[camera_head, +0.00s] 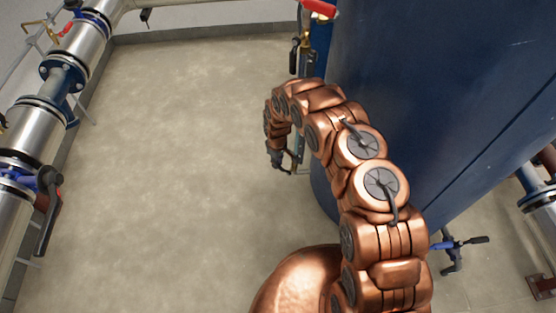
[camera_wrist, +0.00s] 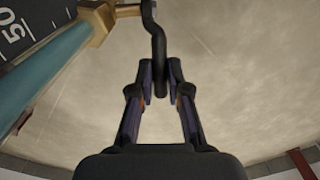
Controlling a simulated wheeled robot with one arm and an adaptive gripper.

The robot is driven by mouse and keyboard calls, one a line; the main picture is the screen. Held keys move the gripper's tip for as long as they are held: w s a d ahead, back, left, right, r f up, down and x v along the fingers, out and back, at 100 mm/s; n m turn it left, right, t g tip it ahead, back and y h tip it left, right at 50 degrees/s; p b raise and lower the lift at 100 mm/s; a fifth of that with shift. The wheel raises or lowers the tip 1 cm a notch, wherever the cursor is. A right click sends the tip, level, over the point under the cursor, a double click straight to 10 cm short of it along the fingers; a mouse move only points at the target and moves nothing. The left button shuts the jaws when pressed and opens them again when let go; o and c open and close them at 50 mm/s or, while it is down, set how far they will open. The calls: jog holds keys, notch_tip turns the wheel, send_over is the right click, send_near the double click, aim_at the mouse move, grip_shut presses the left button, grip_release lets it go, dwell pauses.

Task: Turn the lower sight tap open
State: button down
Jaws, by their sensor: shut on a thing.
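In the wrist view a black cranked tap lever (camera_wrist: 157,47) hangs from a brass fitting (camera_wrist: 98,22) at the top. My gripper (camera_wrist: 160,82) is shut on the lower end of this lever, with a finger on each side. A teal-tinted sight tube (camera_wrist: 45,72) runs diagonally at the left, beside a dark scale (camera_wrist: 25,22) with white marks. In the head view my gripper (camera_head: 286,162) is small and low at the left side of the blue tank (camera_head: 440,90). The lower tap is mostly hidden there by my arm.
A red-handled valve (camera_head: 320,8) and dark fittings (camera_head: 300,55) are higher on the tank's left side. Silver pipes (camera_head: 35,130) with a black-lever valve (camera_head: 48,200) run along the left. Another black-lever tap (camera_head: 465,243) is low on the right. The floor (camera_head: 170,160) between is clear.

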jog(key=shift+s, duration=0.1)
jog(key=c, duration=1.1)
grip_release()
jog(key=shift+f+b, duration=0.1)
jog(key=shift+b, duration=0.2)
